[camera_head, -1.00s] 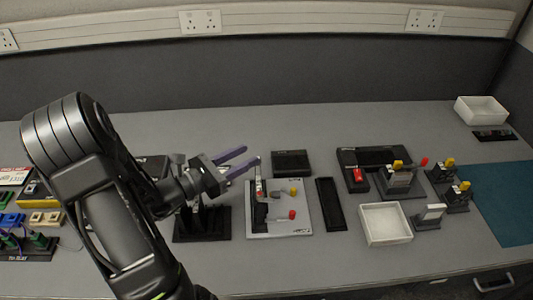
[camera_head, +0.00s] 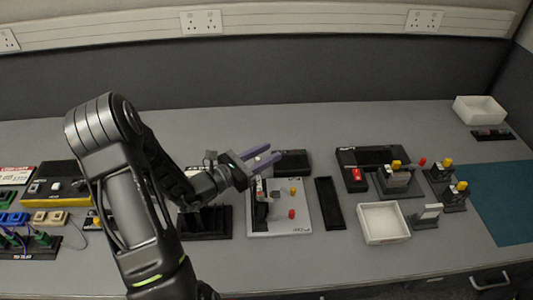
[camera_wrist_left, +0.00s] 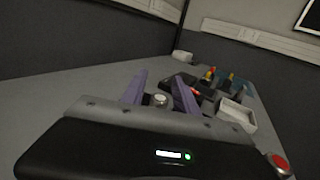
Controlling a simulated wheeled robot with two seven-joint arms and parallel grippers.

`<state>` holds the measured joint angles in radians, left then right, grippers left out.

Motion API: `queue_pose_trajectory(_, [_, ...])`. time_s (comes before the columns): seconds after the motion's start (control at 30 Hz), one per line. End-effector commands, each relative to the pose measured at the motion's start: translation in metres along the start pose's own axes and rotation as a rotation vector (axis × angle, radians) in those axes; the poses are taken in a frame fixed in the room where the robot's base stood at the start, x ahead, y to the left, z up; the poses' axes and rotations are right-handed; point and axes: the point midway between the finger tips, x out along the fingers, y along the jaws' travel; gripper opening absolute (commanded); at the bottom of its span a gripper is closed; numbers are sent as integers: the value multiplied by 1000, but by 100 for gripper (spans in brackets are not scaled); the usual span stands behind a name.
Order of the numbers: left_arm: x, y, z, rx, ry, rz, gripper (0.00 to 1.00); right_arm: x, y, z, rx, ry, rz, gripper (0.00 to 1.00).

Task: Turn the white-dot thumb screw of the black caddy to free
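My left gripper (camera_head: 264,158) is in the air over the back of a pale grey plate (camera_head: 293,226), with its two purple fingers spread and nothing held. In the left wrist view a round silver knob (camera_wrist_left: 160,99) shows between the open fingers (camera_wrist_left: 158,92); I cannot tell which fixture it belongs to. A black holder (camera_head: 396,181) with a yellow-topped knob (camera_head: 397,164) stands right of centre. Two smaller yellow-topped black units (camera_head: 456,197) are to its right. No white dot is legible, so I cannot tell which piece is the black caddy. My right gripper is not in view.
The plate carries red (camera_head: 292,214) and yellow knobs. A narrow black tray (camera_head: 330,204) and a white bin (camera_head: 384,223) stand to its right. A black block lies behind the gripper. Boxes and connectors crowd the left. The back of the table is mostly clear.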

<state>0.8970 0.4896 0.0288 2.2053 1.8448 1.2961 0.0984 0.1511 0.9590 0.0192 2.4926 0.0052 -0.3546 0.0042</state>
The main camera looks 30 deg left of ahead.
Motion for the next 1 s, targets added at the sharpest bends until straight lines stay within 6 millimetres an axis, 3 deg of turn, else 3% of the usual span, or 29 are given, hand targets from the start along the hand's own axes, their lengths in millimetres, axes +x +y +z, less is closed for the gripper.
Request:
queue_pose_trajectory(0.4, [0,0,0,0,0,0,0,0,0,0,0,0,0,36])
queue_pose_trajectory(1.0, [0,-1,0,1,0,-29,0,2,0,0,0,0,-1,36])
